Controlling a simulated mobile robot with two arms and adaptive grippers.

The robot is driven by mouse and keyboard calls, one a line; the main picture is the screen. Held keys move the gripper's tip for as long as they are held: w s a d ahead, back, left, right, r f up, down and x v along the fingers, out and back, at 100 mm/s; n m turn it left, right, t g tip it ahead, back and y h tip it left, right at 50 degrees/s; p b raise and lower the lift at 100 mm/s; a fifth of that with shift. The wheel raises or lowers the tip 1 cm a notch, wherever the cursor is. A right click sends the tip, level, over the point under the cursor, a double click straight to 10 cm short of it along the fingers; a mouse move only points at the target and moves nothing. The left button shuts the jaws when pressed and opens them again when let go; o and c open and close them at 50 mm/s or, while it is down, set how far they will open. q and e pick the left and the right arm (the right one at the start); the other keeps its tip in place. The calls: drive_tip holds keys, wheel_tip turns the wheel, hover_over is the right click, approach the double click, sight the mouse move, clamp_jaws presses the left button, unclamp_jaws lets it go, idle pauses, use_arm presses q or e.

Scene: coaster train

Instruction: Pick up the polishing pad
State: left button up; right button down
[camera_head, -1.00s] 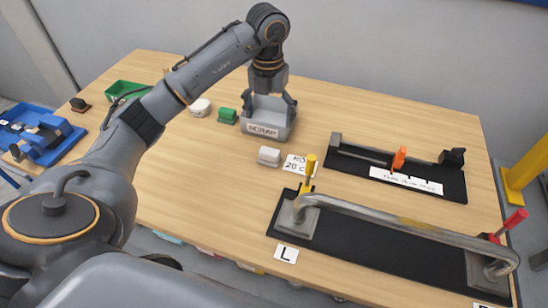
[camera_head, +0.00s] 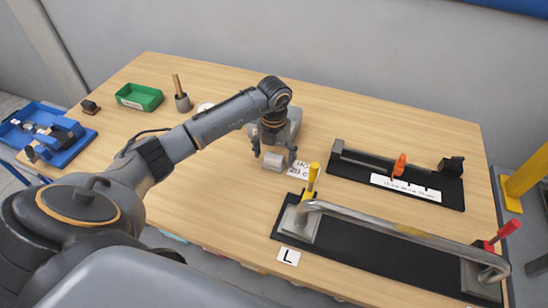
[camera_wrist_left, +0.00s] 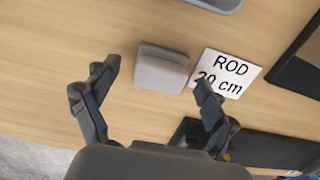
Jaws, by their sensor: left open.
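A small pale grey block (camera_head: 273,163), which looks like the polishing pad, lies on the table beside a white card reading "ROD 20 cm" (camera_head: 299,170). In the left wrist view the block (camera_wrist_left: 161,70) shows whole, with a lighter top and a darker rim. My left gripper (camera_head: 273,155) is open above the block and points down. In the left wrist view its two fingertips (camera_wrist_left: 157,77) are on either side of the block, apart from it. Their height above the table is hard to tell. My right gripper is not in view.
The grey scrap bin (camera_head: 295,117) stands just behind my left gripper. A bent metal tube on a black fixture (camera_head: 345,252) and a black rod fixture (camera_head: 440,190) lie to the right. A green tray (camera_head: 139,96) and a holder (camera_head: 182,103) stand at back left.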

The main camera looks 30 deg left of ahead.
sight(274, 156)
use_arm(q)
drive_tip(key=shift+f, duration=0.35)
drive_tip(key=c, duration=1.4)
drive_tip(key=shift+r, duration=0.2)
wheel_tip(274, 156, up, 10)
drive_tip(key=b, duration=0.2)
drive_tip(key=shift+f+b, duration=0.1)
drive_tip(key=shift+b, duration=0.25)
